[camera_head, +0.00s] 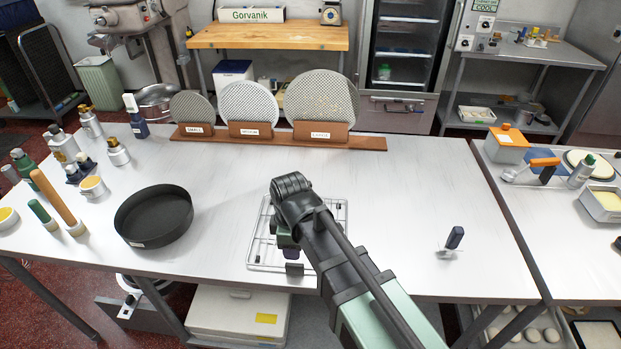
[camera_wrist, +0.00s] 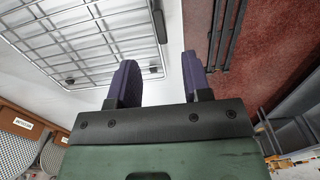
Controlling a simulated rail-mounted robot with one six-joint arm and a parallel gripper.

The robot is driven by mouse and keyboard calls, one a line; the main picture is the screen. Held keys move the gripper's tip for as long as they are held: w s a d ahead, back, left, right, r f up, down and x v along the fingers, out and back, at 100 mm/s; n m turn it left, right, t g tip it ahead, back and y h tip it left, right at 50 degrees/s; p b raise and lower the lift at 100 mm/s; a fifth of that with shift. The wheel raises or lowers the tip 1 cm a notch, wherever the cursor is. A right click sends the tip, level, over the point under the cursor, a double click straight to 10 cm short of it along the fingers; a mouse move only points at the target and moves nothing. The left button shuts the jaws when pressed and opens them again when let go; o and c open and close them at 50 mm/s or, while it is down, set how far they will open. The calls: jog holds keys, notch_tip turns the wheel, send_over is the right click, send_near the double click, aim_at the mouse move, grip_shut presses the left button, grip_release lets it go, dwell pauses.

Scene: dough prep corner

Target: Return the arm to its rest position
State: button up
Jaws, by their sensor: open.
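My gripper (camera_head: 289,250) hangs over the wire rack (camera_head: 256,250) near the front edge of the white table, and my arm comes in from the lower right. In the wrist view my gripper (camera_wrist: 160,75) shows two purple fingers set well apart with nothing between them. The wire rack (camera_wrist: 75,50) is beyond them at the upper left in that view. My arm and gripper hide the middle of the rack in the head view. I cannot tell exactly how high the gripper is above the rack.
A black round pan (camera_head: 154,217) stands left of the rack. Mesh discs stand behind in a wooden holder (camera_head: 364,143). Bottles and a rolling pin (camera_head: 53,197) crowd the left end. The table's right middle (camera_head: 420,190) is clear.

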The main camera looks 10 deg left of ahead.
jog(key=shift+r, duration=0.7)
jog(key=d+m, duration=1.9)
jog(key=d, duration=1.1)
jog(key=shift+s+f, duration=0.2)
jog(key=shift+s, duration=0.05)
